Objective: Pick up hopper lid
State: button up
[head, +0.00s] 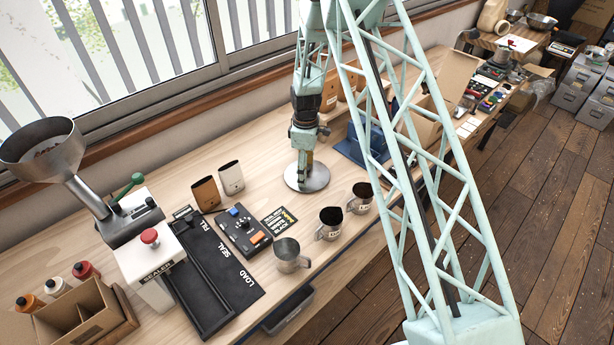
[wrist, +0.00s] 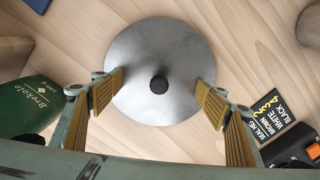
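The hopper lid (head: 312,180) is a round grey metal disc lying on the wooden workbench, left of my pale green lattice arm in the head view. In the wrist view the lid (wrist: 148,50) fills the middle, with a small dark knob (wrist: 159,84) at its centre. My gripper (head: 304,172) points straight down over the lid. In the wrist view my gripper (wrist: 160,80) is open, its two ribbed tan finger pads standing wide apart on either side of the knob. Nothing is between the pads but the knob, and they do not touch it.
The hopper funnel (head: 42,148) stands at the left by the sealer (head: 150,262). A blue item (head: 358,148) lies right of the lid.

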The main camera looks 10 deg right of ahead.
jog(key=shift+s+f, duration=0.15)
jog(key=c, duration=0.5)
jog(key=shift+s+f, duration=0.1)
jog(key=shift+c, duration=0.2)
jog(key=shift+o, duration=0.7)
jog(key=shift+s+f, duration=0.1)
jog(key=shift+f, duration=0.05)
jog(key=shift+c, duration=0.2)
jog(key=shift+r, duration=0.35)
jog(key=c, duration=0.7)
jog(key=shift+r, duration=0.2)
grip_shut()
jog(key=shift+w+r+b, duration=0.2)
jog(key=shift+r+b, duration=0.15)
jog(key=shift+r, duration=2)
jog(key=shift+w+r+b, duration=0.15)
jog(key=shift+r+b, duration=0.15)
jog(key=shift+r, duration=2.05)
